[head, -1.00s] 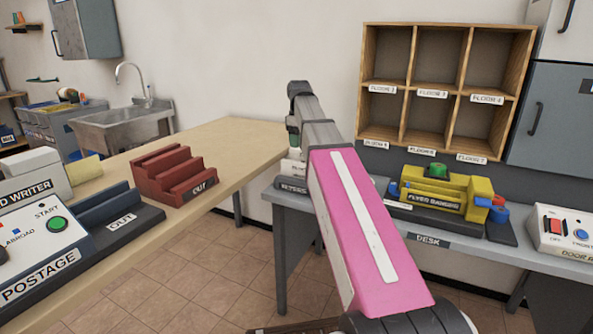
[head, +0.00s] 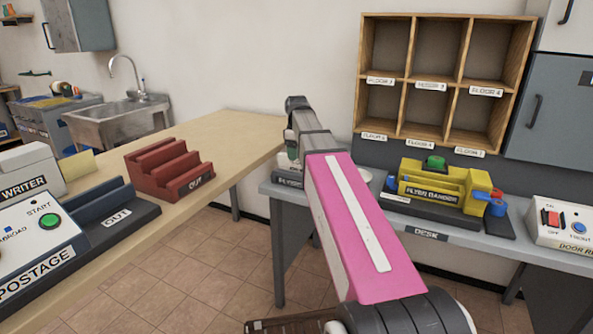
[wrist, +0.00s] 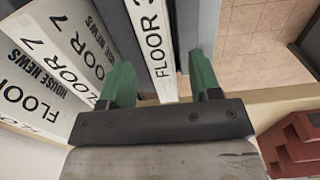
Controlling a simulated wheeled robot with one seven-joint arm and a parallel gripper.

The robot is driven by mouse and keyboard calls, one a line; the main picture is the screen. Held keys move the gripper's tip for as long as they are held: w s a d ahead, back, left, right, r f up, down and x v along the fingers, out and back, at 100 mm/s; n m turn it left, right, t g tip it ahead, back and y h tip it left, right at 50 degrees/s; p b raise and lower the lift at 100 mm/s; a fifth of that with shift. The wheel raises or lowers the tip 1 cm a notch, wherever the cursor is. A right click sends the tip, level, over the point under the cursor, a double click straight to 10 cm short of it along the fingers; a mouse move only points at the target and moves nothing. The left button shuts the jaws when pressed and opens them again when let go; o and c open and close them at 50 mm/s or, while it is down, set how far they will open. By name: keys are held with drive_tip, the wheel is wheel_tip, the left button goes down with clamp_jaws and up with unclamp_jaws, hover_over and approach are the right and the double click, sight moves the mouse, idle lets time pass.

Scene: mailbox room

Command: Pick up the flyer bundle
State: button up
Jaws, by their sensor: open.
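My gripper (wrist: 162,82) has two green fingers, open and apart. Between them in the wrist view is a white strip (wrist: 155,45) lettered "FLOOR" with a partly cut-off number, perhaps 3. I cannot tell if the fingers touch it. Left of it lie several white printed items (wrist: 62,50) lettered "FLOOR 7" and "HOUSE NEWS". Which of these is the flyer bundle is not clear.
A yellow flyer bander (head: 432,188) stands on the grey desk (head: 465,243), under a wooden pigeonhole shelf (head: 440,90). A red stepped OUT rack (head: 168,168) and the postage machine (head: 40,250) are on the wooden counter (head: 215,140) at left. Floor shows between counter and desk.

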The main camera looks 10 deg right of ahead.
sight(297, 169)
wheel_tip(297, 169, down, 2)
drive_tip(key=shift+f, duration=0.2)
clamp_jaws()
